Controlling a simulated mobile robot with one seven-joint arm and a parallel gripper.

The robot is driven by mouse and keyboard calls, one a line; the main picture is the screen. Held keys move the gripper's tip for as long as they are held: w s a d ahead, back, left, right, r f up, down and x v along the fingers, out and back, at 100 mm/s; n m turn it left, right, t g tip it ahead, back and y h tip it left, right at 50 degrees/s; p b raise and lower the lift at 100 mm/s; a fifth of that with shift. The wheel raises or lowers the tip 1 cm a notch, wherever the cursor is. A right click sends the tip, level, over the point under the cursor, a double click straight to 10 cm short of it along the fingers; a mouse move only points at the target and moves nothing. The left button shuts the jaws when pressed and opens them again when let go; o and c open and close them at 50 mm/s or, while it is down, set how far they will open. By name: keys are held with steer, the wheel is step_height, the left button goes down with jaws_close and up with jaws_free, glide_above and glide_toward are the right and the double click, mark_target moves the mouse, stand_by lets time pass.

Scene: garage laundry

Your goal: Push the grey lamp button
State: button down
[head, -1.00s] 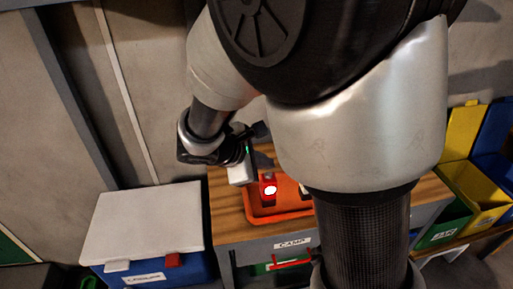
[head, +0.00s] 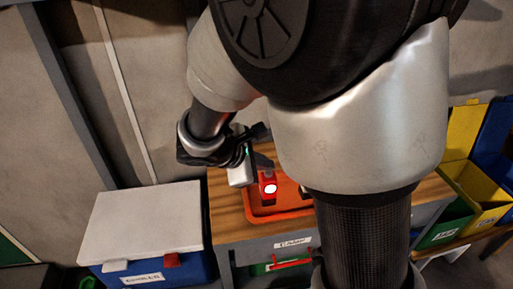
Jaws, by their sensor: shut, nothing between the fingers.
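A red lamp (head: 268,180) with a glowing white face stands in the orange tray (head: 251,211) on the wooden bench. Its grey button cannot be made out; the top of the lamp is small and partly covered by my gripper. My gripper (head: 265,166) is shut and empty, with its dark fingers pointing down at the top of the lamp. I cannot tell whether the fingertips touch it.
The wooden bench (head: 228,222) has a drawer label on its front. A blue cooler with a white lid (head: 145,220) stands to the left. Yellow, blue and green bins (head: 478,192) stand at the right. My arm hides part of the tray and bench.

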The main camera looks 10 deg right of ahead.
steer(key=shift+f+b, duration=0.3)
steer(key=shift+f, duration=0.05)
steer(key=shift+r, duration=0.15)
steer(key=shift+r+p, duration=0.75)
steer(key=shift+r, duration=0.05)
step_height(320, 180, up, 6)
steer(key=p, duration=0.4)
steer(key=shift+p, duration=0.3)
